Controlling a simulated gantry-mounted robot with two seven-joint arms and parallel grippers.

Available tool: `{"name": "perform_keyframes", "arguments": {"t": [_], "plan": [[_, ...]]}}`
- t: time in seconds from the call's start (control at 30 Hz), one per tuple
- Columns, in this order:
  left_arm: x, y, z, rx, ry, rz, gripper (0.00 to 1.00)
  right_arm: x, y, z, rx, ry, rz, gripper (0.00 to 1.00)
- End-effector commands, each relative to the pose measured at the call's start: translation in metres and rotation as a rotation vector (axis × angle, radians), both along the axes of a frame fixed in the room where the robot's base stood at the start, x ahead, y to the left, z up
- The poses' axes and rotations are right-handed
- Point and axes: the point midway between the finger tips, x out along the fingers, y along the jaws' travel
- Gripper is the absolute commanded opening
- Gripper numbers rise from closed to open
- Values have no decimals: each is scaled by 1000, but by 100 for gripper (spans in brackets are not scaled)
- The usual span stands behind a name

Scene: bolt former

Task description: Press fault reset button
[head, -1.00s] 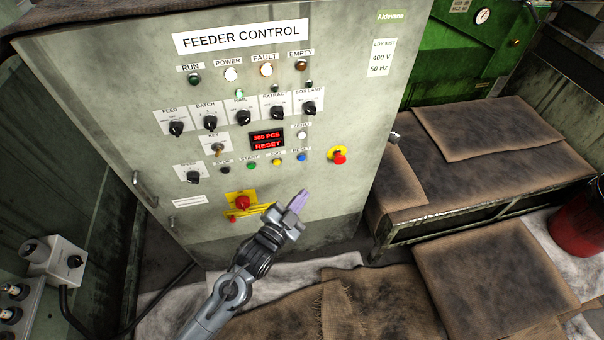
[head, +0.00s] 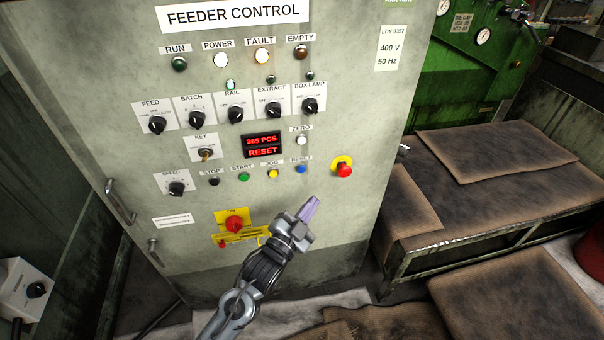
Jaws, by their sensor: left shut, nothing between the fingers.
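The blue button (head: 301,169) under the RESET label sits at the right end of the lower button row on the grey feeder control panel (head: 370,110). The display (head: 262,146) reads "365 PCS RESET" in red. The FAULT lamp (head: 262,56) looks bright white with an orange rim. My left gripper (head: 311,204) is shut and empty, its purple-grey fingertips pointing up, just below the blue button in the picture. Its gap to the panel cannot be told. My right gripper is out of view.
Left of the blue button are yellow (head: 273,174), green (head: 244,177) and black (head: 214,182) buttons. A white ZERO button (head: 301,140) sits above it. A red emergency stop (head: 344,170) is to the right. A red switch (head: 235,224) on a yellow plate sits lower left.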

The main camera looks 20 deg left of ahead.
Motion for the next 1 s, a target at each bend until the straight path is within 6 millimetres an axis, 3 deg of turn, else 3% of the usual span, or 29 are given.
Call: {"name": "perform_keyframes", "arguments": {"t": [0.47,1.0], "plan": [[8,5,-2,2,0,0,0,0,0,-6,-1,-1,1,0],[60,36,0,1,1,1,0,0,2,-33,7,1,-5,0]]}}
